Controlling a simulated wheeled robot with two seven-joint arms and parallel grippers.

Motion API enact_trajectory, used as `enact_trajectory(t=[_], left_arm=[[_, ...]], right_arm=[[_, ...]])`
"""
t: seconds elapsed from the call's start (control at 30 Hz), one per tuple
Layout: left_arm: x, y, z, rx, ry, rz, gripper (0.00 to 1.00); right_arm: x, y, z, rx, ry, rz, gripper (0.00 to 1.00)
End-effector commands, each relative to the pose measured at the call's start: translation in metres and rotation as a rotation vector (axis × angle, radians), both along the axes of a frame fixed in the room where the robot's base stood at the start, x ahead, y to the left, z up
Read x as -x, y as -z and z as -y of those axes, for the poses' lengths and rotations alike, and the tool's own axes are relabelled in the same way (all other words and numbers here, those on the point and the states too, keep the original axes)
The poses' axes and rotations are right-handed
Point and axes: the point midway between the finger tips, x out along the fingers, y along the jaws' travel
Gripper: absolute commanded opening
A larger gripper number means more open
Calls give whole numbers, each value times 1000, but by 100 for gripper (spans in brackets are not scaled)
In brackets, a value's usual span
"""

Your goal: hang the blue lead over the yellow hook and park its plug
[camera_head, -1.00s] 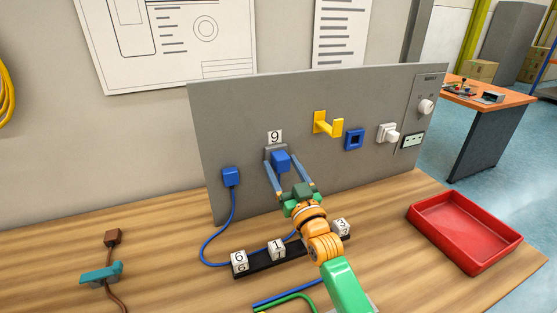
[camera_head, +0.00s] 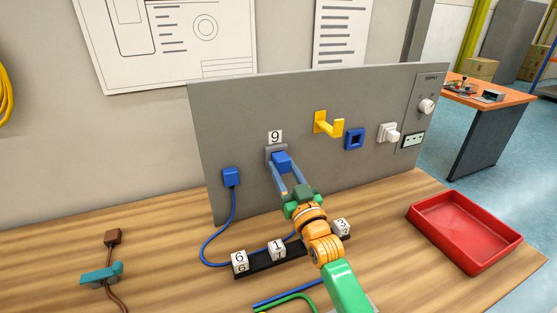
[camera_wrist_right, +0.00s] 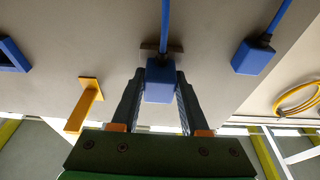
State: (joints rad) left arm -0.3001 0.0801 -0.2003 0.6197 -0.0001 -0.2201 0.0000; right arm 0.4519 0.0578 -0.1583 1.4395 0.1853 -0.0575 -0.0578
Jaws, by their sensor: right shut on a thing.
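The blue plug (camera_head: 282,161) sits at the grey socket under the number 9 on the upright grey panel. My right gripper (camera_head: 281,170) is shut on it; the right wrist view shows the plug (camera_wrist_right: 160,84) between both fingers. The blue lead (camera_head: 203,246) hangs from a blue box (camera_head: 231,176) on the panel, loops down to the table and passes behind the number blocks. The yellow hook (camera_head: 329,125) is up and right of the plug, with nothing over it. A square blue holder (camera_head: 354,139) with a dark opening is right of the hook. My left gripper is out of view.
A black strip (camera_head: 262,264) with white number blocks lies below the panel. A red tray (camera_head: 465,232) stands at right, and a teal clip (camera_head: 101,274) with a brown cable at left. A white knob (camera_head: 388,133) sticks out right of the holder.

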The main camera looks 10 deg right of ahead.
Motion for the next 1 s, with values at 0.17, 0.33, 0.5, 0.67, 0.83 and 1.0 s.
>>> enact_trajectory(t=[0.17,0.33,0.5,0.67,0.83,1.0], left_arm=[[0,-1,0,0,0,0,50],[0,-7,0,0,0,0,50],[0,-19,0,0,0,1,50],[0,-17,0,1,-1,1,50],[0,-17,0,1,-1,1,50],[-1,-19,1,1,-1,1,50]], right_arm=[[1,0,0,0,0,1,0],[5,-2,1,0,0,0,0],[16,-3,3,0,0,0,0],[17,-1,3,0,0,2,0],[17,-3,3,0,0,2,0],[17,-19,3,-1,0,4,0]])
